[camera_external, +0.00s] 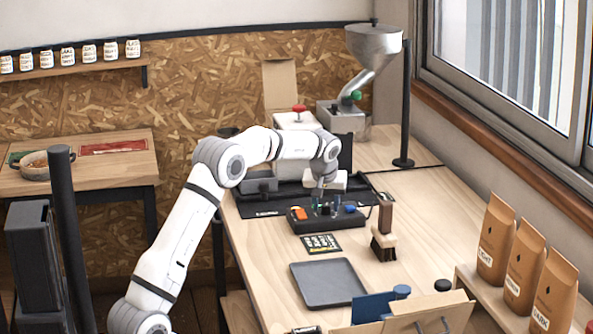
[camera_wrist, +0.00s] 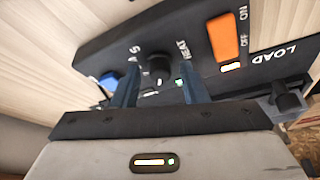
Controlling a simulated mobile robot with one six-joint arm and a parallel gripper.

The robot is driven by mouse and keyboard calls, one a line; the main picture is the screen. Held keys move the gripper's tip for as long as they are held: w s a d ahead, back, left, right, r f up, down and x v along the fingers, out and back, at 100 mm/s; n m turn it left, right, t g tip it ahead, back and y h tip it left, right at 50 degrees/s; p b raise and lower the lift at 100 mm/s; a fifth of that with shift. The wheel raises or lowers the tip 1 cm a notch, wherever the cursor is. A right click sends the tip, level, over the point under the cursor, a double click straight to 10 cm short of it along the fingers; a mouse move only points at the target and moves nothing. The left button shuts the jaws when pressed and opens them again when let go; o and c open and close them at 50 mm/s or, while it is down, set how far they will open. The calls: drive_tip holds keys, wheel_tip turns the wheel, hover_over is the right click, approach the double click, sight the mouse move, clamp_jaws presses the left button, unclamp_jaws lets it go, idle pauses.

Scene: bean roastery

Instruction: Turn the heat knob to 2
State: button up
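The black heat knob (camera_wrist: 158,68) sits on the dark control panel (camera_wrist: 110,48) beside the printed word HEAT in the wrist view. My gripper (camera_wrist: 159,70) has its two fingers apart, one on each side of the knob, with a visible gap on both sides. I cannot tell how far down the fingers reach along the knob. The number the knob points to is not readable. In the external view my gripper (camera_external: 326,196) points down over the middle of the control panel (camera_external: 330,224), and the knob there is too small to make out clearly.
An orange ON/OFF switch (camera_wrist: 223,37) with a lit light below it and a blue knob (camera_wrist: 108,80) flank the heat knob. A dark lever-like part (camera_wrist: 288,100) is near LOAD. A brush (camera_external: 384,243) and a grey tray (camera_external: 327,284) stand nearby on the table.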

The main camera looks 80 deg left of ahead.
drive_tip(key=c, duration=0.8)
drive_tip(key=shift+r+m, duration=0.1)
drive_tip(key=shift+m, duration=0.3)
drive_tip(key=shift+s+m+t+p, duration=0.1)
drive_tip(key=shift+m+t+p, duration=0.6)
drive_tip(key=shift+m, duration=0.5)
drive_tip(key=shift+a+m+t+h+p, duration=0.1)
drive_tip(key=shift+m+t+h+p, duration=0.35)
drive_tip(key=shift+m, duration=0.85)
drive_tip(key=o, duration=1)
drive_tip(key=shift+h, duration=0.25)
